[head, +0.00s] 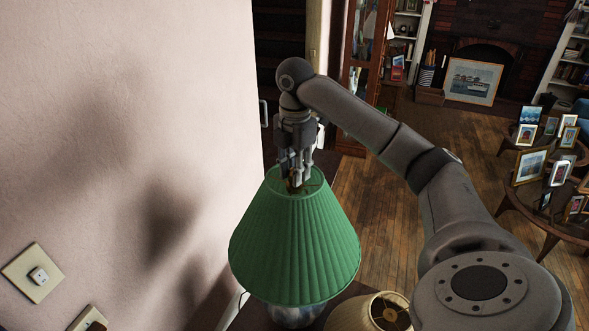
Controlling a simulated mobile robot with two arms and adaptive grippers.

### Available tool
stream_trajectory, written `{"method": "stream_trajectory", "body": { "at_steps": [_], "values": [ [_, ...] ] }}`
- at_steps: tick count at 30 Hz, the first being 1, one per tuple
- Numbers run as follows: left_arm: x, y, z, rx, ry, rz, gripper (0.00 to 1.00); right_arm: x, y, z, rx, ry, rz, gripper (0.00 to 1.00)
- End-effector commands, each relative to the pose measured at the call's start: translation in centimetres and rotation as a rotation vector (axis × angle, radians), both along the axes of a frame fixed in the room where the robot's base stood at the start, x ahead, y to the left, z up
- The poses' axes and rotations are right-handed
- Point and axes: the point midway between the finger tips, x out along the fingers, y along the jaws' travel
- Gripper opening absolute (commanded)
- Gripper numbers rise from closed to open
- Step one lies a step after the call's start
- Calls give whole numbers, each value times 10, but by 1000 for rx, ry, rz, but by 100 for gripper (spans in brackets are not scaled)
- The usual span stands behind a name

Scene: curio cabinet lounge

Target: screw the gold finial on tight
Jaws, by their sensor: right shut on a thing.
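A green pleated lampshade (294,245) stands upright on a lamp, left of the middle of the head view. A gold finial (294,187) shows as a small brownish-gold bit at the shade's top opening. My right gripper (295,180) points down into that opening from above. Its fingers are closed around the finial and hide most of it. Whether the finial sits fully down on its thread cannot be seen. The lamp's base (292,314) shows partly below the shade. My left gripper is not in view.
A cream lampshade (366,314) stands close by at the lower right. A pale wall with a light switch (38,275) is close on the left. A round table (546,198) with several framed pictures is at the far right. Wooden floor lies between.

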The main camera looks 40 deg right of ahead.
Motion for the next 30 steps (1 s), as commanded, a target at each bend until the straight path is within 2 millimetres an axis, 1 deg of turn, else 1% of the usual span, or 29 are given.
{"method": "stream_trajectory", "body": {
  "at_steps": [3,30],
  "values": [
    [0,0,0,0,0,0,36,-1,0,-1,0,5,-155,0],
    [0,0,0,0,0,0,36,-1,0,-3,-4,4,-1306,0]
  ]
}}
